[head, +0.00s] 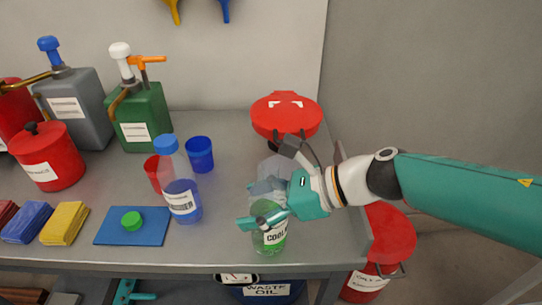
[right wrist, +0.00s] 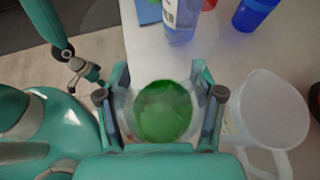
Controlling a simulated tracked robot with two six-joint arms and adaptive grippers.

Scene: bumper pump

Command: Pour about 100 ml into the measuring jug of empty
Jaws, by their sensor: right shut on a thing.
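My right gripper (head: 268,205) is shut around a clear bottle of green coolant (head: 268,241), upright near the table's front edge. In the right wrist view my right gripper (right wrist: 163,100) has a finger on each side of the bottle, and green liquid (right wrist: 163,112) shows inside it from above. The translucent measuring jug (right wrist: 268,112) stands just beside it and looks empty; in the head view it is largely hidden behind my gripper. A green cap (head: 132,221) lies on a blue mat (head: 112,236). My left gripper (right wrist: 84,73) is low, off the table; its jaws are unclear.
A blue-capped washer bottle (head: 181,190), a red cup (head: 153,170) and a blue cup (head: 200,155) stand left of the coolant. Pump cans (head: 143,115), a red canister (head: 47,157) and folded cloths (head: 64,223) fill the left. A red lidded container (head: 286,117) stands behind.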

